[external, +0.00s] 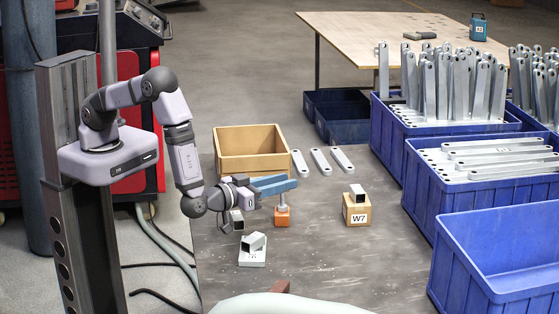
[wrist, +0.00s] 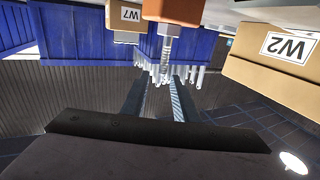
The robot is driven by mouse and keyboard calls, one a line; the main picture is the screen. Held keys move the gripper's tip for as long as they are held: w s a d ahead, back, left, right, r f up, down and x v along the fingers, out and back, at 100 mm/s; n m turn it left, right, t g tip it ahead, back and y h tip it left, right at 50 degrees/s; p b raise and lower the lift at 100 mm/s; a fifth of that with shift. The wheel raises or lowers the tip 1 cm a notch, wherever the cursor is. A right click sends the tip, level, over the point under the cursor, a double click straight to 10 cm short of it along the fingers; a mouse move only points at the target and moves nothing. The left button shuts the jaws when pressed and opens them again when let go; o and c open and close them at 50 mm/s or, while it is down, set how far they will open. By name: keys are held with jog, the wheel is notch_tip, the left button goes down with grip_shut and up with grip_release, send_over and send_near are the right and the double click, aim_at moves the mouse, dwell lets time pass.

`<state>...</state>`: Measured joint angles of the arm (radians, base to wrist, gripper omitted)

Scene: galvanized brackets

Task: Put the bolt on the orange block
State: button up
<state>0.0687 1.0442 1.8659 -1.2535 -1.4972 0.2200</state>
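The orange block (external: 282,217) sits on the grey table below my gripper, and the wrist view shows it at the top edge (wrist: 174,9). The silver bolt (external: 282,204) stands upright on the block. In the wrist view, which looks upside down, the bolt (wrist: 166,52) runs from the block toward my fingers, with a wider part near the block. My gripper (external: 283,183) reaches in from the left at the bolt's upper end. Its two blue fingers are apart in the wrist view (wrist: 159,85), with the bolt's free end in line with the gap. Whether they touch it is hidden.
A tan open box (external: 250,167) stands behind my gripper, with several flat brackets (external: 320,160) beside it. A box marked W7 (external: 357,214) carries a metal tube. Another tube (external: 252,242) rests on a pale block in front. Blue bins (external: 470,200) line the right.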

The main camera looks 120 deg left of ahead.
jog(key=b+v, duration=0.1)
jog(key=v, duration=0.7)
jog(key=w+d+m+t+h, duration=0.1)
jog(key=w+d+h, duration=0.1)
jog(key=w+d+f+m+t+h, duration=0.1)
jog(key=w+h, duration=0.2)
jog(key=w+d+m+t+h, duration=0.1)
jog(key=w+d+h, duration=0.1)
jog(key=h, duration=0.1)
jog(key=shift+w+d+f, duration=0.2)
jog(key=shift+d, duration=0.1)
jog(key=d+m+h, duration=0.2)
jog(key=d+h, duration=0.2)
jog(key=d, duration=0.1)
jog(key=shift+s+d+m+h, duration=0.15)
jog(key=shift+s+m+h, duration=0.2)
jog(key=shift+m+h, duration=0.05)
jog(key=s+d+m+g+h, duration=0.2)
jog(key=s+d+m+g, duration=0.1)
jog(key=s, duration=0.5)
jog(key=s+d+m+g+h, duration=0.3)
jog(key=s, duration=0.5)
jog(key=s+a+g, duration=0.1)
jog(key=s+g, duration=0.1)
jog(key=s, duration=0.4)
jog(key=s+a+r+m+g+y, duration=0.1)
jog(key=s+a+g, duration=0.1)
jog(key=s, duration=0.5)
jog(key=shift+a+m, duration=0.3)
jog(key=shift+a, duration=0.05)
